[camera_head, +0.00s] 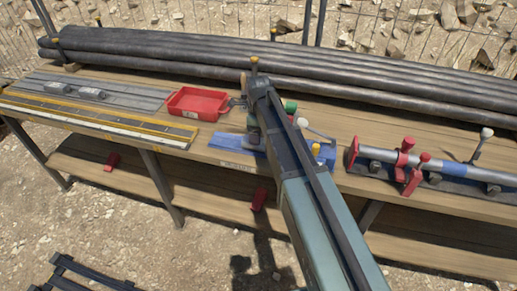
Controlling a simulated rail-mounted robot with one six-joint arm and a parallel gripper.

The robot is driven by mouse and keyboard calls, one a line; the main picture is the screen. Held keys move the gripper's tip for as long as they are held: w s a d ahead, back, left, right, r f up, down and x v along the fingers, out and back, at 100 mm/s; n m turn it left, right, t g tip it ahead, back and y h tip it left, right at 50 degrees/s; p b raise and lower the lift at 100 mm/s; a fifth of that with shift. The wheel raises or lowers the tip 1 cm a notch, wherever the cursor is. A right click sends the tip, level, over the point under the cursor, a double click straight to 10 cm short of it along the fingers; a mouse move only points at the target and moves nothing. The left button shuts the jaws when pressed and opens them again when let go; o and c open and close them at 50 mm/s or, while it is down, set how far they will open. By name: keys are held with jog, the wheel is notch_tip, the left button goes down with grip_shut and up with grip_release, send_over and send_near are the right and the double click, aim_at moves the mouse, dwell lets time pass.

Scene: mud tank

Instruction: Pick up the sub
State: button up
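My arm reaches up from the bottom right to the middle of the bench. My gripper (240,102) appears as a small dark shape at the arm's far end, beside the right edge of the red tray. It is too small and too covered by the arm to show whether it is open or shut, or holds anything. I cannot pick out the sub with certainty. A blue mat or plate (231,142) lies on the bench under the arm, and what stands on it is mostly hidden. Green, white and yellow knobs show just right of the arm.
A red tray (197,104) sits left of the arm. Black pipes (150,50) lie along the back between yellow-capped posts. A grey rod (378,153) with red clamps is at right. Grey rails (60,88) and a yellow-edged strip (100,121) are at left. The wooden bench has a lower shelf.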

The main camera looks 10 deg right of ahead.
aim_at(245, 144)
notch_tip(245, 144, down, 5)
jog(key=b, duration=0.4)
jog(key=shift+r, duration=0.2)
jog(key=c, duration=1.4)
jog(key=shift+c, duration=0.2)
jog(key=shift+r+p, duration=0.1)
jog(key=shift+p, duration=0.2)
